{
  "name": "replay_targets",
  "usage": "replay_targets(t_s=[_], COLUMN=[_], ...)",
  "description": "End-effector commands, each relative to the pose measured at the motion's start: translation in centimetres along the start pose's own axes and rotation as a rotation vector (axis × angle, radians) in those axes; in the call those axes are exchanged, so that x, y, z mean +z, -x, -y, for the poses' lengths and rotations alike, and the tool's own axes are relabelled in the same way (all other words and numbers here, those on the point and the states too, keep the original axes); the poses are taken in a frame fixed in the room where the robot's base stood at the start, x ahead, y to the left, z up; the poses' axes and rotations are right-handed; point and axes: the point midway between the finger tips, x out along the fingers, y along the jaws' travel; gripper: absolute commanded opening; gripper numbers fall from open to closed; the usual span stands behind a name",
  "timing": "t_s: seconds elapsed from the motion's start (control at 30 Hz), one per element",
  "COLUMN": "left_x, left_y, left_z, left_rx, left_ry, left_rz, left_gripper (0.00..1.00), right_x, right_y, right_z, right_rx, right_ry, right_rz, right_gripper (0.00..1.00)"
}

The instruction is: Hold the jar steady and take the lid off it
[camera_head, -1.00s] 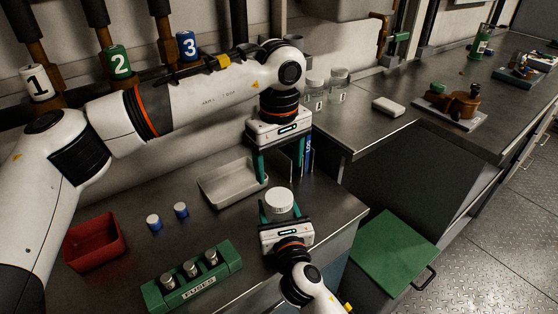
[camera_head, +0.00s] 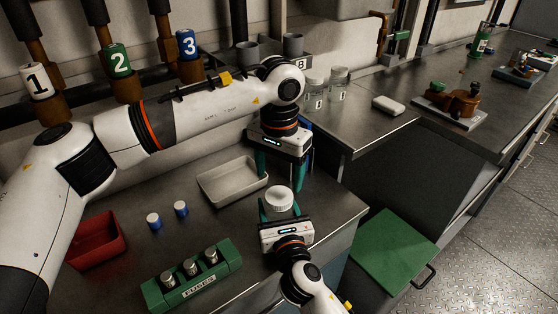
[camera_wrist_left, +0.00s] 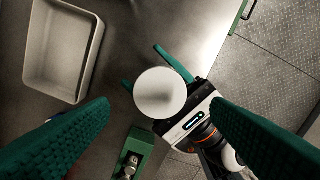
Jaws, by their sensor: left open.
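The white ridged lid (camera_head: 279,199) sits on the jar at the front right of the left bench, seen from above; it also shows round and plain in the left wrist view (camera_wrist_left: 160,92). The jar body is mostly hidden under the lid and behind my right gripper. My right gripper (camera_head: 280,208) has its green fingers on either side of the jar, below the lid, and looks shut on it. My left gripper (camera_head: 279,180) is open and empty, pointing down above the lid. In the left wrist view the lid lies between its widely spread fingers.
A pale tray (camera_head: 232,184) is left of the lid. A red bin (camera_head: 95,240), two blue-and-white cylinders (camera_head: 153,221) and a green fuse holder (camera_head: 192,277) stand farther left and in front. Glass jars (camera_head: 315,94) stand behind. The bench edge is close on the right.

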Motion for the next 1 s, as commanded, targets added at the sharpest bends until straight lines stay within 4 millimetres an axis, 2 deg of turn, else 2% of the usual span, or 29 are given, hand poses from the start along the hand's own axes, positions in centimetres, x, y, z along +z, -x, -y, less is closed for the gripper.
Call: replay_targets(t_s=[0.1, 0.3, 0.7, 0.9, 1.0], left_x=[-0.1, 0.0, 0.0, 0.0, 0.0], left_y=[-2.1, -4.4, -5.2, -5.2, -5.2], left_z=[0.0, 0.0, 0.0, 0.0, -0.1], left_rx=[0.000, 0.000, 0.001, 0.001, 0.001], left_ry=[0.001, 0.002, 0.003, 0.003, 0.003], left_rz=[-0.003, -0.001, 0.000, 0.000, 0.000], left_gripper=[0.72, 0.72, 0.72, 0.39, 0.27], right_x=[0.0, 0.0, 0.0, 0.0, 0.0], right_y=[0.0, 0.0, 0.0, 0.0, 0.0], right_z=[0.0, 0.0, 0.0, 0.0, 0.0], right_rx=[0.000, 0.000, 0.000, 0.000, 0.000], right_ry=[0.000, 0.000, 0.000, 0.000, 0.000], right_rz=[0.001, 0.001, 0.001, 0.001, 0.001], right_gripper=[0.00, 0.00, 0.00, 0.00, 0.00])
